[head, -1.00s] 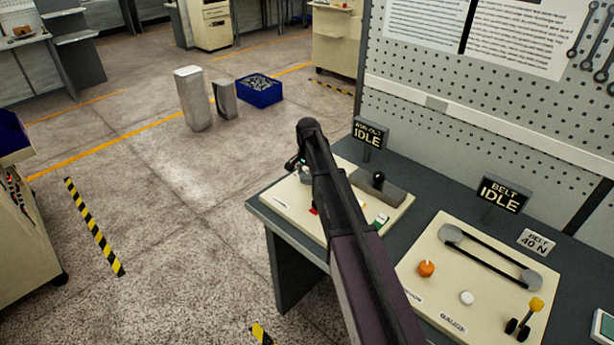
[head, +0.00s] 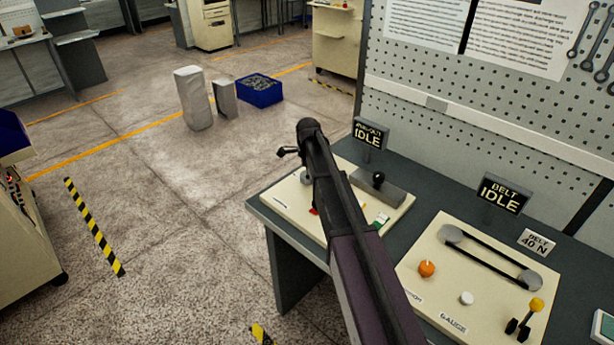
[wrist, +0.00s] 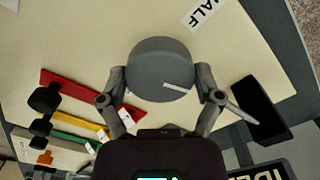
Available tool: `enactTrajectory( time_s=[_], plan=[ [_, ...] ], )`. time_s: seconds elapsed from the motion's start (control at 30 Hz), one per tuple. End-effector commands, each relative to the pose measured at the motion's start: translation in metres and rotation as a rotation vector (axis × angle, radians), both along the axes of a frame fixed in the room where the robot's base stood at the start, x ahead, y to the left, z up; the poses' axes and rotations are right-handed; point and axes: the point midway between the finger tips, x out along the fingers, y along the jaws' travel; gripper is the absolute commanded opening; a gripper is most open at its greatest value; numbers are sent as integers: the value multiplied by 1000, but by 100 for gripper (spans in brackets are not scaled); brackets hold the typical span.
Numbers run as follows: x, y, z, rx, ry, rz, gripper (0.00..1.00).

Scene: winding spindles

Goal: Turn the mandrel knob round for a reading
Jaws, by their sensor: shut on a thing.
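The mandrel knob (wrist: 160,62) is a round grey knob with a white line mark on its top, on a cream panel (wrist: 70,45). In the wrist view the white mark lies to the right, close to the right finger. My gripper (wrist: 162,88) has one finger on each side of the knob and is shut on it. In the head view my arm hides most of the knob, and a grey bit of it (head: 306,178) shows. The run-out display (head: 368,135) behind it reads IDLE. A label reading HALF (wrist: 204,12) lies on the panel beyond the knob.
Red, yellow and green strips with black knobs (wrist: 45,98) lie left of the knob in the wrist view. A black block (wrist: 260,108) is close to the right finger. The belt panel (head: 440,290) with its IDLE display (head: 503,194) stands to the right.

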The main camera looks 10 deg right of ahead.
Motion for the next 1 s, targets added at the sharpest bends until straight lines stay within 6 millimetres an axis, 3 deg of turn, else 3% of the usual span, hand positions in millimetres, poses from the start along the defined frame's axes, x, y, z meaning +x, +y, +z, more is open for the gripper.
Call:
enactTrajectory(
  time_s=[0.4, 0.93, 0.97, 1.0],
  plan=[
    [-4, -1, 0, -2, 8, -243, 36],
    [-4, -1, 0, -3, 8, -276, 36],
    [-4, -1, 0, -3, 8, -276, 89],
    [-4, -1, 0, -3, 9, -276, 100]
  ],
)
